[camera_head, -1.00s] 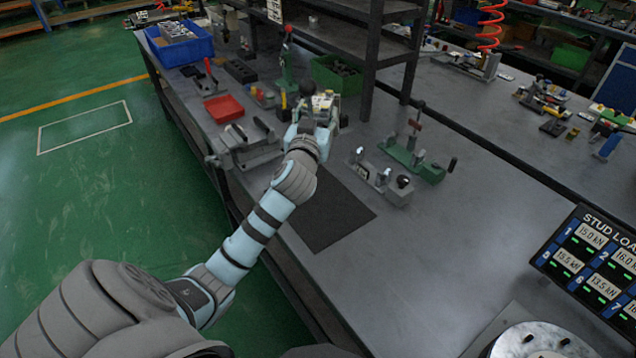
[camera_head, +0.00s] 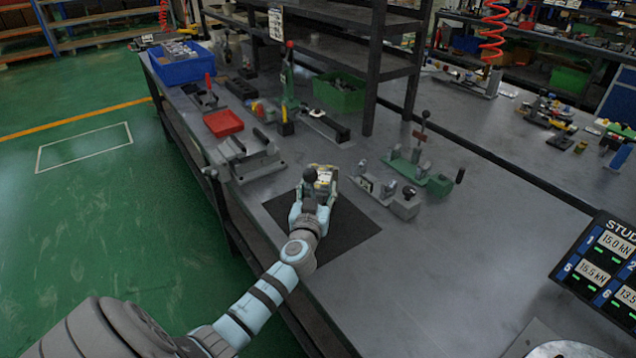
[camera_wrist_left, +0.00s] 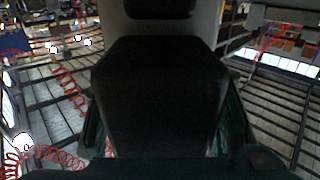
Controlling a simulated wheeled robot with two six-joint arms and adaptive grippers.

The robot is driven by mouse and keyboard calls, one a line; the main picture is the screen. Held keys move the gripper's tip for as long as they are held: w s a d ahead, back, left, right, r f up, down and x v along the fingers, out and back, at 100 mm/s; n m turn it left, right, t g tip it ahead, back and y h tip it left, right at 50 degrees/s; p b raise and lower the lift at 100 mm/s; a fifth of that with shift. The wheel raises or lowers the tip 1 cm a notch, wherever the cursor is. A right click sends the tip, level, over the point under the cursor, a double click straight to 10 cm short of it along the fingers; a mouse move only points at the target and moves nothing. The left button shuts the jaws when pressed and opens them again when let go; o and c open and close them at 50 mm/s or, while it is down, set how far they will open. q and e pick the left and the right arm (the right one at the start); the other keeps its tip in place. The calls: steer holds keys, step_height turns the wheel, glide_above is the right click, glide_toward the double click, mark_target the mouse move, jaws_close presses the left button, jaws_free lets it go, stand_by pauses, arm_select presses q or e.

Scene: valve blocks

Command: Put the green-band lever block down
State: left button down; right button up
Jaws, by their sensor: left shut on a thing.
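The lever block (camera_head: 325,177), pale with a black ball knob, is in my left gripper (camera_head: 315,193) in the head view. The gripper is shut on it, with a finger at each side. The block is over the far part of the dark mat (camera_head: 345,238); I cannot tell whether it touches the mat. Its green band is not clear at this size. In the left wrist view a large dark shape (camera_wrist_left: 160,95) fills the middle, with dark green edges beside it. My right gripper is not in view.
A grey vise-like fixture (camera_head: 250,158) stands left of the mat. Grey blocks (camera_head: 404,204) and a green clamp fixture (camera_head: 420,175) stand to its right. A red tray (camera_head: 223,123) and a blue bin (camera_head: 183,65) are farther back. The near part of the mat is clear.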

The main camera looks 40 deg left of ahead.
arm_select(q)
steer(key=c, duration=1.2)
jaws_free()
steer(key=o, duration=0.5)
steer(key=shift+s+d+r, duration=0.1)
steer(key=v, duration=1.2)
